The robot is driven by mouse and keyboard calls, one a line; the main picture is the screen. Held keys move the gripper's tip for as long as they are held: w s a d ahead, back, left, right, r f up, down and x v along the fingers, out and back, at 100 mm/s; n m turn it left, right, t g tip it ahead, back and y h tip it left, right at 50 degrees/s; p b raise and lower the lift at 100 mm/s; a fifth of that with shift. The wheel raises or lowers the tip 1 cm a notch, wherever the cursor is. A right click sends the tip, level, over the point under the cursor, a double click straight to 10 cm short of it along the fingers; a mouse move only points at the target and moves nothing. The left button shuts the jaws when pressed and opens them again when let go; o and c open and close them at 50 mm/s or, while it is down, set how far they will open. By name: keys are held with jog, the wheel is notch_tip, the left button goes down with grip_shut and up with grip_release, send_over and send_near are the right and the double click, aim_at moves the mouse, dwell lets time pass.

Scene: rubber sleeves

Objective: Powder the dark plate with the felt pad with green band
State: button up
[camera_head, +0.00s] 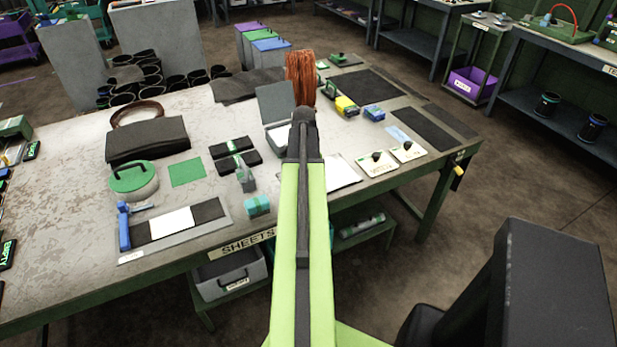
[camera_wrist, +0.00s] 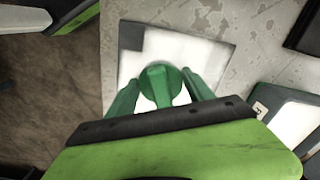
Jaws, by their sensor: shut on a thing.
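My gripper (camera_wrist: 160,92) has its two green fingers around a green round knob (camera_wrist: 158,80) in the wrist view. This knob looks like the handle of the felt pad; the felt and its band are hidden below. The pad is over a board holding the dark plate (camera_wrist: 131,36). A dark strip shows at the plate's upper left corner, while a white layer covers most of the visible rest. Whether the pad touches the plate cannot be told. In the head view my arm hides the gripper and pad, and the white right part of the board (camera_head: 343,173) shows beside it.
An open grey case (camera_head: 277,103) with white contents stands just behind the board. Black blocks (camera_head: 235,158), a teal block (camera_head: 257,206) and another dark strip with a white patch (camera_head: 172,221) lie left. Two cards with black knobs (camera_head: 378,163) lie right. The table's front edge is close.

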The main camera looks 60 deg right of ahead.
aim_at(337, 163)
jog(key=shift+w+a, duration=0.65)
jog(key=shift+a, duration=0.3)
jog(key=shift+w+a, duration=0.7)
jog(key=shift+a, duration=0.2)
jog(key=shift+w+a, duration=0.65)
jog(key=shift+a, duration=0.3)
jog(key=shift+w+d, duration=0.9)
jog(key=shift+w, duration=0.2)
jog(key=shift+s+d, duration=0.75)
jog(key=shift+d, duration=0.25)
jog(key=shift+s+d, duration=0.75)
jog(key=shift+d, duration=0.2)
jog(key=shift+s+d, duration=0.75)
jog(key=shift+d, duration=0.25)
jog(key=shift+d, duration=0.1)
